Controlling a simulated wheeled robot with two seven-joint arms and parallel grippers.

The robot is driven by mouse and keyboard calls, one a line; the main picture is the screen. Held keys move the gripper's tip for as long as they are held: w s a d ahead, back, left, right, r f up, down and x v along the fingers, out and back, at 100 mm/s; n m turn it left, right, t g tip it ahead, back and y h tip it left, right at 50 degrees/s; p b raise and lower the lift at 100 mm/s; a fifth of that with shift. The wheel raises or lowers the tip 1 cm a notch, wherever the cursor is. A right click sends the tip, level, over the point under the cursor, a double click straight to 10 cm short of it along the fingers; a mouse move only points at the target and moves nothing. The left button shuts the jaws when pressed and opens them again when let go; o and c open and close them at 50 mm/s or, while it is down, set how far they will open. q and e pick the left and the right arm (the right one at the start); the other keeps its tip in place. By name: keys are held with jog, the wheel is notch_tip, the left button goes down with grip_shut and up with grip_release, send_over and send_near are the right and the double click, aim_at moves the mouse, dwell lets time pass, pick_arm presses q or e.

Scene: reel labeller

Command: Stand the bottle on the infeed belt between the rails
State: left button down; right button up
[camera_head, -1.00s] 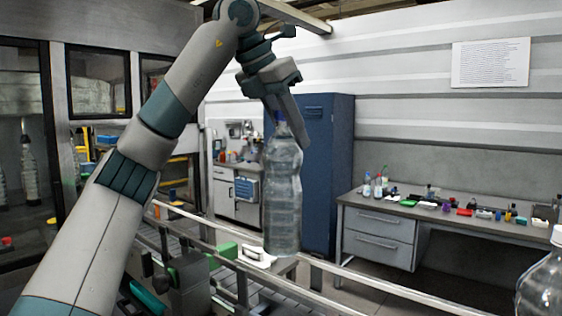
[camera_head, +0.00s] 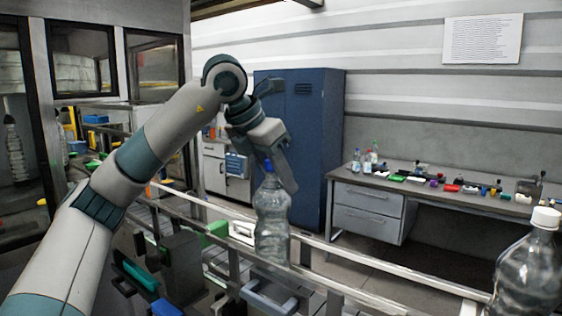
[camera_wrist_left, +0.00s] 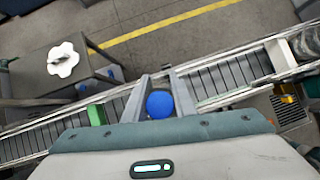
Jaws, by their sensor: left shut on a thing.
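A clear plastic bottle (camera_head: 272,225) with a blue cap hangs upright from my left gripper (camera_head: 278,170), which is shut on its cap end. The blue cap (camera_wrist_left: 159,104) shows between the two fingers in the wrist view and hides the bottle's body below. The slatted infeed belt (camera_wrist_left: 228,76) runs across the wrist view, with the cap over it. A pale rail (camera_head: 345,287) runs along the belt in the head view. The bottle's base is at rail level in the picture; I cannot tell whether it touches the belt. My right gripper is not in view.
A white-capped bottle (camera_head: 530,265) stands in the right foreground. A green block (camera_wrist_left: 96,115) sits at the conveyor. A blue cabinet (camera_head: 300,140) and a desk (camera_head: 365,200) with small items stand behind. A glazed machine frame (camera_head: 80,60) is at the left.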

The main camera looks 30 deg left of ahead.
aim_at(281, 197)
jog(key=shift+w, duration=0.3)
pick_arm(q)
jog(key=shift+f, duration=0.1)
jog(key=shift+f+p, duration=0.5)
jog(key=shift+f, duration=1.3)
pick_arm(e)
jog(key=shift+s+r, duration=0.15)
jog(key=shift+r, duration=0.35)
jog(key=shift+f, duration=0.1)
pick_arm(q)
jog(key=c, duration=1.9)
grip_release()
jog(key=shift+f, duration=0.25)
jog(key=o, duration=0.4)
jog(key=shift+r, duration=0.1)
jog(key=shift+o, duration=0.2)
jog(key=shift+s, duration=0.1)
